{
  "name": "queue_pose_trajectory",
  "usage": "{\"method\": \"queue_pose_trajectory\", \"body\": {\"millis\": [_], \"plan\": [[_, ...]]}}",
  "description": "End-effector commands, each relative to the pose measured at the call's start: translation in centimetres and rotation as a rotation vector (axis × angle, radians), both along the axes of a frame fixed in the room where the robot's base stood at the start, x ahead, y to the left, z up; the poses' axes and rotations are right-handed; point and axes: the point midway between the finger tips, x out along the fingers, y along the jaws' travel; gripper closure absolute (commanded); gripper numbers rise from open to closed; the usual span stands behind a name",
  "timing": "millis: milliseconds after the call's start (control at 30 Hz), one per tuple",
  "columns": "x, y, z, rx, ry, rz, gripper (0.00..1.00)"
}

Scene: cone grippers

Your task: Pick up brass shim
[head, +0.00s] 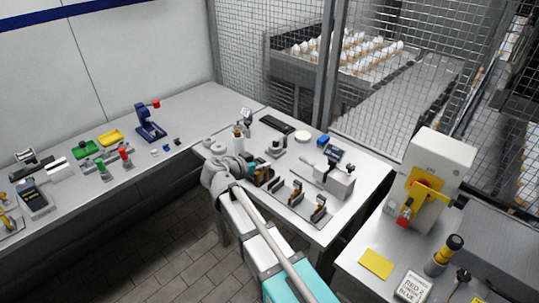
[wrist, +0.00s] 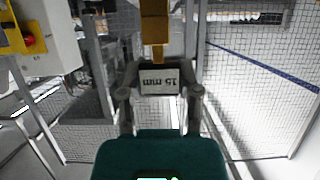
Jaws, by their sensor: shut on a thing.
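In the wrist view, my gripper (wrist: 160,88) has its two dark fingers on either side of a small grey block (wrist: 159,80) marked "15 mm", upside down in the picture. A brass-coloured piece (wrist: 154,30) stands just beyond the block, narrowing towards it. I cannot tell whether brass and block are one part. In the head view, my gripper (head: 252,170) is at the left end of a row of dark holders with brass-coloured parts. Two more of these brass-coloured parts show to the right (head: 297,191) (head: 319,207). The held thing is mostly hidden there.
A grey device (head: 335,182) stands right of the row on the bench (head: 365,183). A press with a yellow front (head: 428,185) stands at the right. A blue press (head: 150,122) and coloured trays are on the left bench. Wire mesh fencing (head: 430,80) closes the back.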

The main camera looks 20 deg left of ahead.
Motion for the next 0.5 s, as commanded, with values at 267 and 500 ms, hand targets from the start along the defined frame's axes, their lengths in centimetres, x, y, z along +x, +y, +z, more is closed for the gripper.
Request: {"method": "queue_pose_trajectory", "body": {"millis": [267,500], "plan": [[-3.6,0.7,1.8,0.0,0.0,0.001,1.0],[-4.5,0.9,2.0,0.0,0.0,-0.001,1.0]]}}
